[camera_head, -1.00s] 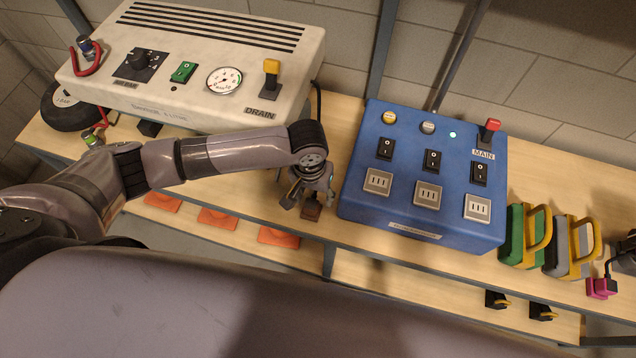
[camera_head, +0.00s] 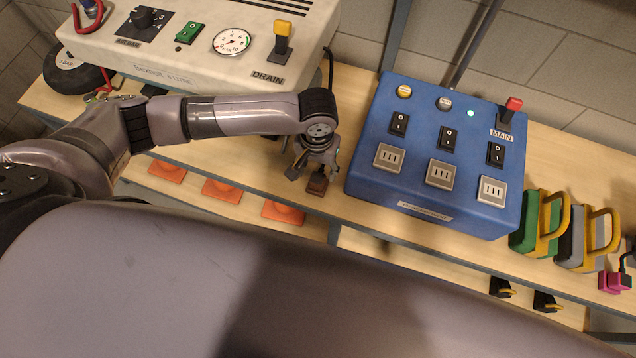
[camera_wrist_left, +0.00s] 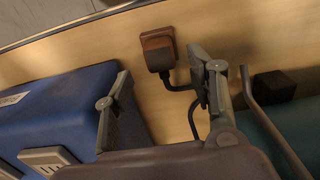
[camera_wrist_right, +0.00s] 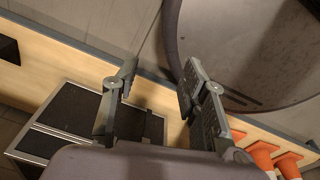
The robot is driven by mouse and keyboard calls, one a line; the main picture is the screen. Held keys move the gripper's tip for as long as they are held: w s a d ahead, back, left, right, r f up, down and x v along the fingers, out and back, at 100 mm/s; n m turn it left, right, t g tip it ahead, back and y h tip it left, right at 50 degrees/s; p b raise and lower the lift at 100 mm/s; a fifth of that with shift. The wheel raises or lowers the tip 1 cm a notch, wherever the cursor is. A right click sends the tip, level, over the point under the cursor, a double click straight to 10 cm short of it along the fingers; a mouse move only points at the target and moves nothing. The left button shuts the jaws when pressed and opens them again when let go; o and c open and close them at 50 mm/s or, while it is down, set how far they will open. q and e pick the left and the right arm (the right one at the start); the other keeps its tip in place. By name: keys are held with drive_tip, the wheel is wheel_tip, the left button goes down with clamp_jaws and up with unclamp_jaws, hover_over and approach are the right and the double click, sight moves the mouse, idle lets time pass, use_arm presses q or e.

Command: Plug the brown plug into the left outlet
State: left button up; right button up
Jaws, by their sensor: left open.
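The brown plug (camera_head: 318,183) lies on the wooden shelf just left of the blue power box (camera_head: 432,200). In the left wrist view the plug (camera_wrist_left: 158,48) sits just beyond the gap between my left fingers, its dark cord partly hidden behind the right finger. My left gripper (camera_head: 305,172) is open and empty above and beside the plug; it also shows in the left wrist view (camera_wrist_left: 160,72). The left outlet (camera_head: 389,157) is on the box's sloped face, and nothing is in it. My right gripper (camera_wrist_right: 157,72) is open and empty in the right wrist view.
Two more outlets (camera_head: 439,174) sit right of the left one, below black switches and a red main lever (camera_head: 511,107). A white machine (camera_head: 200,60) stands at the left. Green and grey yellow-handled blocks (camera_head: 540,222) stand right of the box. Orange cones (camera_head: 221,191) are on a lower shelf.

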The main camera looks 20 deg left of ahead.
sight(317, 178)
use_arm(q)
wheel_tip(317, 178, down, 3)
drive_tip(key=shift+b, duration=1.25)
drive_tip(key=shift+f, duration=1.6)
use_arm(e)
drive_tip(key=f, duration=0.1)
drive_tip(key=s+f, duration=0.2)
drive_tip(key=shift+a+f, duration=0.15)
drive_tip(key=shift+f, duration=0.2)
drive_tip(key=shift+w, duration=0.2)
use_arm(q)
drive_tip(key=shift+r, duration=0.1)
use_arm(e)
drive_tip(key=shift+r, duration=0.15)
use_arm(q)
drive_tip(key=shift+p, duration=0.6)
use_arm(e)
drive_tip(key=shift+r, duration=0.45)
drive_tip(key=shift+d, duration=0.2)
